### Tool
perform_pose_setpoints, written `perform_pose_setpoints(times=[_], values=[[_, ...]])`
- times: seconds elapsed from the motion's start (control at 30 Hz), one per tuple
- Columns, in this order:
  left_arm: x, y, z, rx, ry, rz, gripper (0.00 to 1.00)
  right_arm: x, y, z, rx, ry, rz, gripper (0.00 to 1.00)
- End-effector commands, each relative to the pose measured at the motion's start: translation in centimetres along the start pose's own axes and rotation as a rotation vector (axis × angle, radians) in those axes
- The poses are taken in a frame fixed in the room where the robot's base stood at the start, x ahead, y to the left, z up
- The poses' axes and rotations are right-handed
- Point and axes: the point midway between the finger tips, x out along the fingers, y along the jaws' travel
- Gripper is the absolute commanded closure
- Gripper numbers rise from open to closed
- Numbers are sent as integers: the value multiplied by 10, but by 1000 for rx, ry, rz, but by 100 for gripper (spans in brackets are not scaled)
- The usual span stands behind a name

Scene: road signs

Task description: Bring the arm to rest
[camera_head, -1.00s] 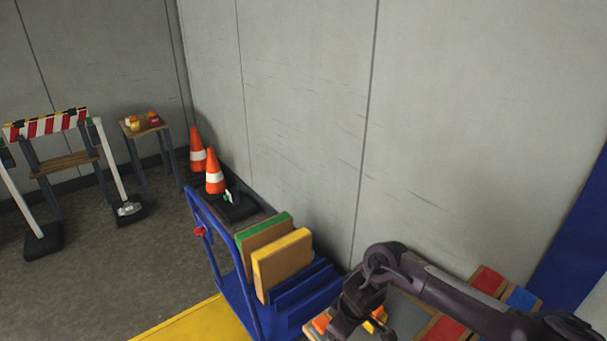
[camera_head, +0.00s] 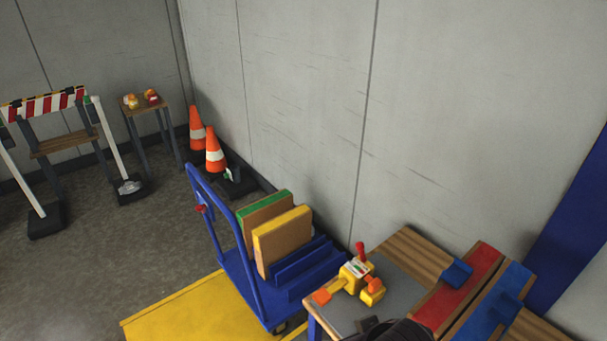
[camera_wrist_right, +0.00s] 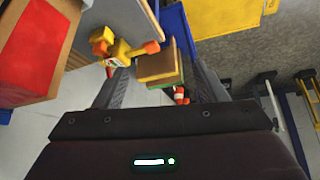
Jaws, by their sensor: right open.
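My right gripper (camera_wrist_right: 158,70) is open in the right wrist view, with its two dark fingers spread wide and nothing visible held between them. In the head view only a dark part of my right arm (camera_head: 395,332) shows at the bottom edge, in front of the workbench (camera_head: 345,312). The right gripper's fingers are not visible there. My left arm and gripper are in neither view.
A yellow and orange tool (camera_head: 357,278) lies on the workbench beside red (camera_head: 470,275) and blue trays. A blue cart (camera_head: 240,270) holds boards with green and yellow edges. Orange cones (camera_head: 214,150) and a striped barrier (camera_head: 45,104) stand farther back. A yellow floor panel (camera_head: 180,315) is clear.

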Motion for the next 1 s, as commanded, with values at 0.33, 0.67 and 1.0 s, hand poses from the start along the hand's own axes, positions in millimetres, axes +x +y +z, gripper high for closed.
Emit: perform_pose_setpoints(times=[0.33,0.67,1.0], values=[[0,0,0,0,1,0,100,-40,48,77,144,-190,72,35],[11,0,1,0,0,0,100,14,57,115,165,-251,77,35],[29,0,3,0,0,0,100,125,53,175,162,-291,66,35]])
